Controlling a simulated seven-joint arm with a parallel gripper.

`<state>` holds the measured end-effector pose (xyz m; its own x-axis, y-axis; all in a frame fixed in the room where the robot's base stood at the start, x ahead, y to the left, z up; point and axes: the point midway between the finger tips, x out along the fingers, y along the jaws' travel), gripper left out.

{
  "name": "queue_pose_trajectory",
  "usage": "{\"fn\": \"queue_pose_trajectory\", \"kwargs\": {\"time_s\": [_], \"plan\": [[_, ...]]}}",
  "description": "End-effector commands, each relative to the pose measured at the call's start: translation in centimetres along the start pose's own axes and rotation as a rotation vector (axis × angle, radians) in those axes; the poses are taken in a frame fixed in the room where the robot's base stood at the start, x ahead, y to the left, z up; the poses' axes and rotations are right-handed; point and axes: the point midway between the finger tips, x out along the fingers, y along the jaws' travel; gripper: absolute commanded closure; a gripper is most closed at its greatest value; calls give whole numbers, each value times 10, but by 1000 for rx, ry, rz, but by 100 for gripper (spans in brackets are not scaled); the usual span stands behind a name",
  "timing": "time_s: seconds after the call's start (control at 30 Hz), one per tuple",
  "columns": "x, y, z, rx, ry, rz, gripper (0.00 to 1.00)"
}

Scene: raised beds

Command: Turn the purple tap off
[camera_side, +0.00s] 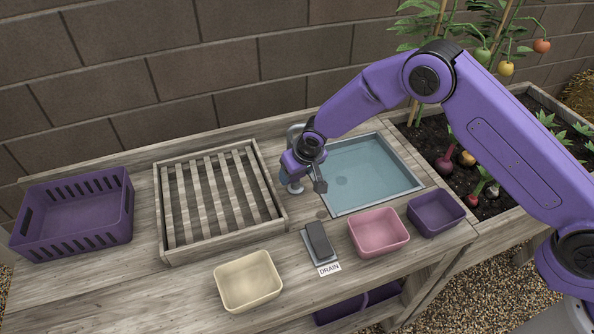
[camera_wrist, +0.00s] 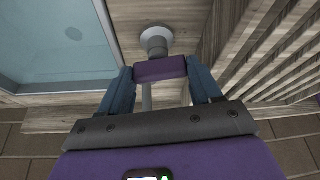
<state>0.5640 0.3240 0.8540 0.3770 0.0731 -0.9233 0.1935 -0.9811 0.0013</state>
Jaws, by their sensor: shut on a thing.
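The purple tap handle (camera_wrist: 160,68) sits between my two blue fingers in the wrist view. My gripper (camera_wrist: 162,74) is shut on it, one finger at each end. A round grey tap base (camera_wrist: 154,42) stands on the wooden top just beyond the handle, and a grey pipe runs below the handle. In the side view my gripper (camera_side: 288,176) is at the left edge of the sink, and my wrist hides most of the tap. The sink (camera_side: 375,172) holds bluish water; a round drain shows faintly at its bottom. No running stream can be made out.
A slatted wooden rack (camera_side: 222,195) stands close left of my gripper. A purple basket (camera_side: 75,215) is at far left. A cream bin (camera_side: 248,280), a drain pedal (camera_side: 319,240), a pink bin (camera_side: 378,232) and a purple bin (camera_side: 437,212) line the front. A planted bed (camera_side: 480,160) lies right.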

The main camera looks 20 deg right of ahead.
Motion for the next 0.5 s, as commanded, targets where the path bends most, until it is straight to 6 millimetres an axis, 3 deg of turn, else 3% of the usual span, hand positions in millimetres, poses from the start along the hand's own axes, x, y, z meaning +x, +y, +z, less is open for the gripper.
{"fn": "queue_pose_trajectory", "kwargs": {"time_s": [0.5], "plan": [[1,-1,1,182,-5,76,67]]}}
